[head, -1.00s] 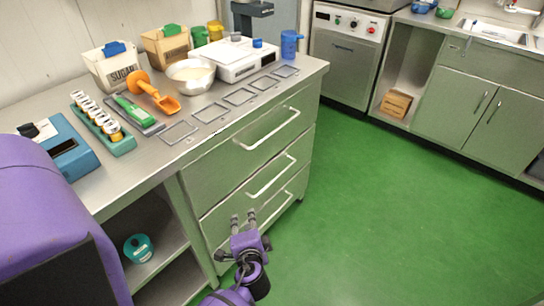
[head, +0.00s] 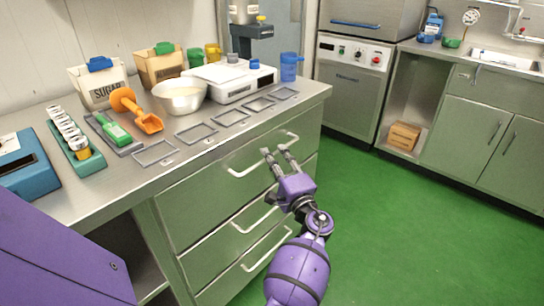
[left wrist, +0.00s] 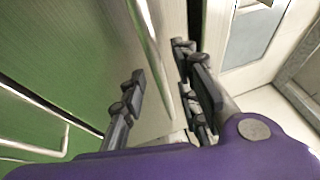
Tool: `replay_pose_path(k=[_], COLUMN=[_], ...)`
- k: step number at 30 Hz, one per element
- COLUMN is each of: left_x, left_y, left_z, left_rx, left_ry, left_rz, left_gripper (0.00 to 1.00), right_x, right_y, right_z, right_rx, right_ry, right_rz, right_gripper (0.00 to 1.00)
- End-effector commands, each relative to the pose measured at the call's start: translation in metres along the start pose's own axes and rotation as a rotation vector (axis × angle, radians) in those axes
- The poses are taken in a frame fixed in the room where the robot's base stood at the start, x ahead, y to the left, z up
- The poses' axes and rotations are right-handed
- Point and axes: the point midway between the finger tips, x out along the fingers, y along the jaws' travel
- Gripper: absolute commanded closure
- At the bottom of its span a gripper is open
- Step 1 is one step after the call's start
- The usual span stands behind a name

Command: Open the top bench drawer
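The top bench drawer (head: 202,192) is a green-grey metal front under the worktop and looks shut. Its pale bar handle (head: 246,170) runs along the front. My left gripper (head: 275,151) is at the right-hand part of this handle, with its two fingers apart. In the left wrist view the handle bar (left wrist: 150,35) runs down between the spread fingers of the gripper (left wrist: 160,72). I cannot tell whether either finger touches it. The fingers hide part of the handle in the head view. My right gripper is not in view.
Two lower drawers with bar handles (head: 262,250) sit below. Green floor (head: 400,220) is clear to the right.

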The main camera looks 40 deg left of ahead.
Motion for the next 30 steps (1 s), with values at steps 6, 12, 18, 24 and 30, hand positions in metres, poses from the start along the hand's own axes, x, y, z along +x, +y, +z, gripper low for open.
replay_pose_path(k=[6, 12, 18, 24, 30], left_x=[0.017, 0.018, 0.018, 0.018, 0.018], left_y=[0.000, 0.000, 0.001, 0.001, 0.001], left_z=[0.000, 0.000, 0.000, 0.000, 0.000], left_rx=[-0.001, -0.001, -0.001, 0.000, 0.001], left_ry=[0.001, 0.002, 0.002, 0.002, 0.002], left_rz=[0.000, 0.001, 0.001, 0.001, 0.001], left_gripper=[0.71, 0.71, 0.89, 1.00, 1.00], right_x=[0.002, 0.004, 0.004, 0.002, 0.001], right_y=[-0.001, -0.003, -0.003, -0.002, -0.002], right_z=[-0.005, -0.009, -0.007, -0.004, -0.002], right_rx=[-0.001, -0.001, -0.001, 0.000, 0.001], right_ry=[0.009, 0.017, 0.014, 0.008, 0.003], right_rz=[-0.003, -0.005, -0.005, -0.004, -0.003], right_gripper=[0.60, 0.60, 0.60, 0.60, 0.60])
